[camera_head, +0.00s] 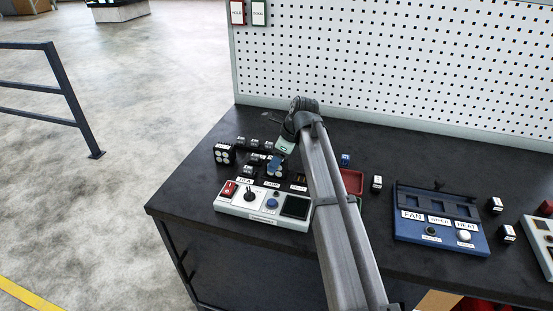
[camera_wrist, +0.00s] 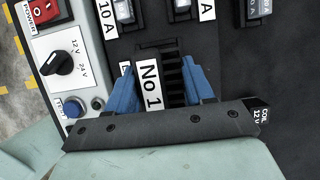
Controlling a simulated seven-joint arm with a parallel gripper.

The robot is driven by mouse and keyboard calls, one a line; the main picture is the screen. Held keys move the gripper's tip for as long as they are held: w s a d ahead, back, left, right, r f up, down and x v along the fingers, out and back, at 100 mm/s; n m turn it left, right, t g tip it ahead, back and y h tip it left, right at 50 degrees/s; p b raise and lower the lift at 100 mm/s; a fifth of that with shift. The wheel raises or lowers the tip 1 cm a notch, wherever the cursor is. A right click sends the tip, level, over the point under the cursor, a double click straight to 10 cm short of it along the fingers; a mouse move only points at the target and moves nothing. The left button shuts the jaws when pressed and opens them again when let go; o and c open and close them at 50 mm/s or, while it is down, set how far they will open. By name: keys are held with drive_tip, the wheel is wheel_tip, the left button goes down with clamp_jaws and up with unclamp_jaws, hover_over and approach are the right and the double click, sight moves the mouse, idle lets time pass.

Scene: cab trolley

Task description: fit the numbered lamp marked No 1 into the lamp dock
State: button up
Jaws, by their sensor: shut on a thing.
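The lamp marked No 1 (camera_wrist: 149,84) is between the two blue fingers of my gripper (camera_wrist: 157,90) in the wrist view. It is a black block with a white label and a ribbed side. In the head view my gripper (camera_head: 275,165) is low behind the white test panel (camera_head: 235,208), and its blue fingertips partly hide the lamp. A narrow slot (camera_wrist: 156,45) in a black surface shows just above the lamp in the wrist view. I cannot tell if this is the lamp dock, or whether the lamp touches what lies under it.
Several small labelled black blocks (camera_head: 254,143) and a block with round lenses (camera_head: 225,154) stand close to my gripper. A red tray (camera_head: 352,181) and a blue panel (camera_head: 440,236) lie to the right. A pegboard (camera_head: 400,70) closes off the back.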

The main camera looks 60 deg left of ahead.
idle(0.4)
drive_tip(key=o, duration=1.4)
drive_tip(key=v, duration=1.4)
drive_tip(key=shift+f, duration=0.1)
